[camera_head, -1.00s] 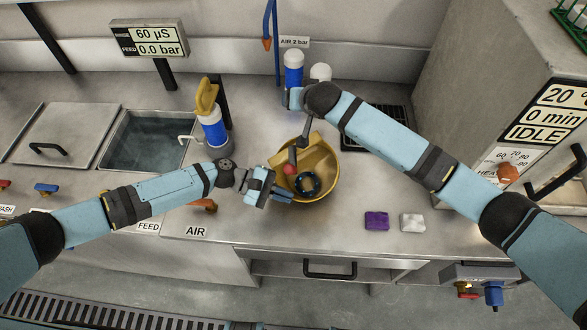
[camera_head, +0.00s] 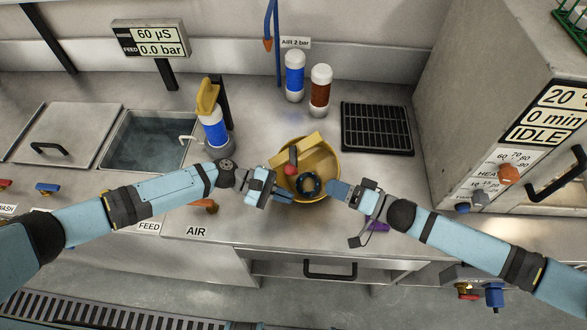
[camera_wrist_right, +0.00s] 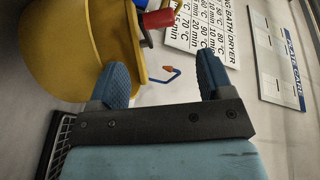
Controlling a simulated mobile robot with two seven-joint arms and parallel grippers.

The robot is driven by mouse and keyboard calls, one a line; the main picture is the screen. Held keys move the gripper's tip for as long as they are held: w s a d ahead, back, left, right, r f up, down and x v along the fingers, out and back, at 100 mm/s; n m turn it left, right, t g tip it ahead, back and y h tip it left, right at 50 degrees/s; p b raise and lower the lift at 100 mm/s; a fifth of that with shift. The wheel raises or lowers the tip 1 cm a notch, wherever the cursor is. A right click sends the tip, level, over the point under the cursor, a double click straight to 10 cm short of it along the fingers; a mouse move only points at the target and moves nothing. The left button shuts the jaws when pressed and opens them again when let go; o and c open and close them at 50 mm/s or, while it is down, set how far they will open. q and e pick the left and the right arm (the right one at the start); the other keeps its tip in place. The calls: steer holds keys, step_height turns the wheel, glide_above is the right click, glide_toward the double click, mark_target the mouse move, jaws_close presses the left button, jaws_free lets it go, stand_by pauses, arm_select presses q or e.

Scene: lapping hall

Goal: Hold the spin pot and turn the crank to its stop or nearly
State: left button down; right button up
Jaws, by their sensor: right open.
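The yellow spin pot (camera_head: 322,190) stands on the steel counter, with a dark ring-like part (camera_head: 308,184) inside. The crank's red knob (camera_head: 290,170) shows over the pot's left half; a red handle also shows in the right wrist view (camera_wrist_right: 154,19). My left gripper (camera_head: 283,197) is at the pot's left rim; whether its fingers are closed on the rim cannot be made out. My right gripper (camera_head: 338,188) is by the pot's right rim. In the right wrist view its fingers (camera_wrist_right: 165,82) are wide apart and empty, the left one overlapping the pot's wall (camera_wrist_right: 70,60).
Two capped bottles, one blue (camera_head: 294,76) and one brown (camera_head: 319,92), stand behind the pot. A black grid (camera_head: 377,128) lies at back right, beside the dryer cabinet. A purple block (camera_head: 378,225) is partly hidden by my right arm.

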mark_target(296, 172)
steer(key=x, duration=1.1)
steer(key=shift+w+a, duration=0.1)
steer(key=shift+a, duration=0.05)
